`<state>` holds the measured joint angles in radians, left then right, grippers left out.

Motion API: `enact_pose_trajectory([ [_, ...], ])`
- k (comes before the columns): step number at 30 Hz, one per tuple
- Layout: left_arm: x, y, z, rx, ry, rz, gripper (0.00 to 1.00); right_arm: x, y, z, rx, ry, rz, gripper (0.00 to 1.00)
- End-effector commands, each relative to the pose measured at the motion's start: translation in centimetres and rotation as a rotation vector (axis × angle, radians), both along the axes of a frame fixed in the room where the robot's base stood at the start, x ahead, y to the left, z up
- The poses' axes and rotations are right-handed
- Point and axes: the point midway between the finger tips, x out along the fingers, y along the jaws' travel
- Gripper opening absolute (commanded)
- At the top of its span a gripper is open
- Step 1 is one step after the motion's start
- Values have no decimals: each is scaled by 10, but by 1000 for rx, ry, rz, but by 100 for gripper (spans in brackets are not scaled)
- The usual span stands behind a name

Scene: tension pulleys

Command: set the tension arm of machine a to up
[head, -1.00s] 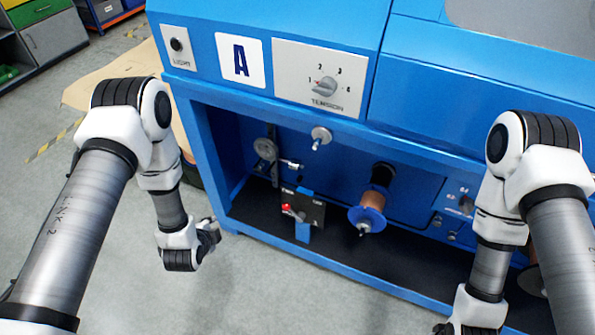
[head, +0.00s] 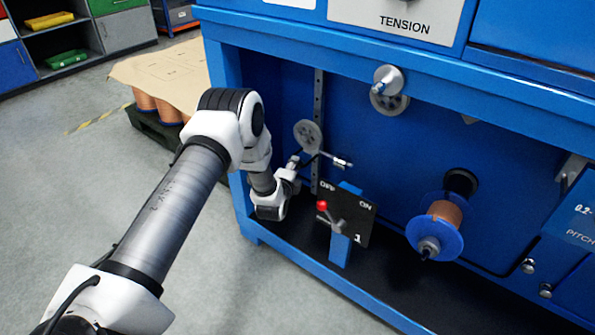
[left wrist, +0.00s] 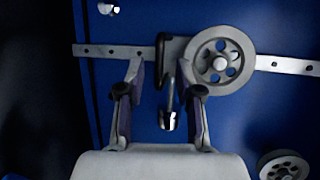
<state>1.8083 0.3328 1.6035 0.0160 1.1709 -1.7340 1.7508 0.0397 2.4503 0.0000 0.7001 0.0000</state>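In the head view the tension arm (head: 338,161) is a short metal rod with a bright tip, pointing right and slightly down beside a grey pulley (head: 308,135) on a vertical perforated rail. My left gripper (head: 294,165) is inside the blue bay, just left of and slightly below the arm. In the left wrist view the arm (left wrist: 169,119) shows between the two spread fingers of my left gripper (left wrist: 163,75), with the pulley (left wrist: 222,62) beside the right finger. No contact with the arm is visible. My right gripper is out of view.
A black switch box (head: 346,218) with a red-knobbed lever stands right of my left gripper. A copper spool (head: 439,225) with blue flanges sits further right. The blue bay's left post (head: 226,120) and top beam (head: 320,50) border the opening.

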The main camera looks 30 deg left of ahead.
Motion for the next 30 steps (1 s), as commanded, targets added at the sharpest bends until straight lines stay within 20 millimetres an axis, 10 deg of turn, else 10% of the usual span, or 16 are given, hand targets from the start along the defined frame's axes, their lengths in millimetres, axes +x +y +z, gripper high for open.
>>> enact_pose_trajectory([
  [13, 30, 10, -7, -1, 2, -1, 35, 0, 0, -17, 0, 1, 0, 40],
  [17, 30, 10, -7, -1, 2, -1, 0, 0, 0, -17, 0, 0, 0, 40],
  [30, 30, 10, 8, 0, 0, -1, 0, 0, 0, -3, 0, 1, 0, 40],
])
